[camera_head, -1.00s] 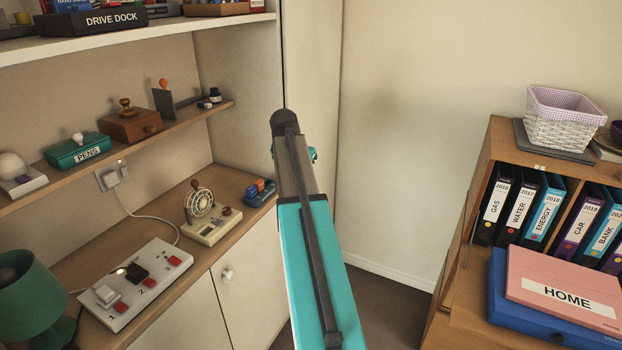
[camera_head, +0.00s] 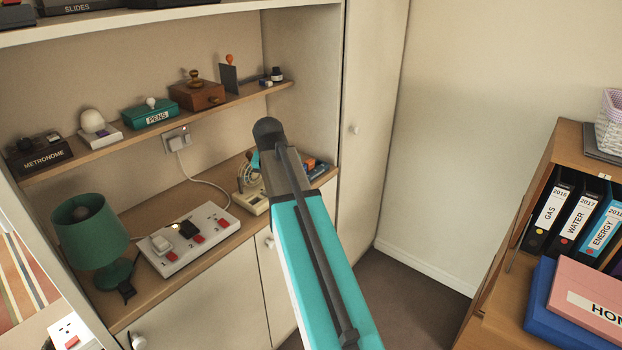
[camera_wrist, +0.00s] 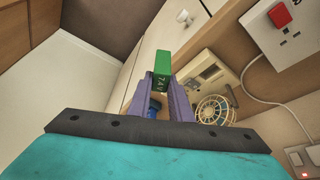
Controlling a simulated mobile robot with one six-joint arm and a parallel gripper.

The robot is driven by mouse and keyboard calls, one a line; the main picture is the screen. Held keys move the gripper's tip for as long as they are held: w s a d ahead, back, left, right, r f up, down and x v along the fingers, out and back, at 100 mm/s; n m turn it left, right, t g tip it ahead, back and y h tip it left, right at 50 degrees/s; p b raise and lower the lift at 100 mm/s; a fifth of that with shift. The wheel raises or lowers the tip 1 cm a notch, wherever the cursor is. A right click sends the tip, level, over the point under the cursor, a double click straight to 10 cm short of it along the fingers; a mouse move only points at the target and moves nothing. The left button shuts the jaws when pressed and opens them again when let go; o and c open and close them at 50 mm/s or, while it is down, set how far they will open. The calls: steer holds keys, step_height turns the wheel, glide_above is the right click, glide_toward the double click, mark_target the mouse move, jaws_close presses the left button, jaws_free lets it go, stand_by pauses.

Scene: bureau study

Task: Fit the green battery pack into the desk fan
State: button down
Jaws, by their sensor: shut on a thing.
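The green battery pack (camera_wrist: 163,68) is held between the two purple-grey fingers of my gripper (camera_wrist: 163,82) in the wrist view, with white digits on its near face. My gripper is shut on it. The desk fan (camera_wrist: 213,108), with a round wire cage on a cream base, is right of and below the pack in the wrist view, apart from it. In the head view the fan (camera_head: 256,203) stands on the cabinet top, partly hidden behind my arm. The gripper and pack are hidden there.
A white switch panel (camera_head: 190,240) and a green lamp (camera_head: 92,235) stand left of the fan. Blue and red items (camera_head: 317,169) lie to its right. A shelf (camera_head: 160,125) with several objects runs above. A plug and white cable (camera_head: 212,183) are behind.

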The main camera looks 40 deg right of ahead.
steer(key=s+a+f+n+y, duration=0.1)
steer(key=a+n, duration=0.2)
steer(key=a, duration=0.5)
steer(key=s+a+f+n+y, duration=0.1)
steer(key=s+a+n, duration=0.1)
steer(key=a, duration=0.6)
steer(key=s+a+f+n+t+y, duration=0.1)
steer(key=a+n, duration=0.3)
steer(key=a, duration=0.4)
steer(key=shift+s+f, duration=0.25)
steer(key=shift+s, duration=0.35)
steer(key=shift+s+d, duration=0.1)
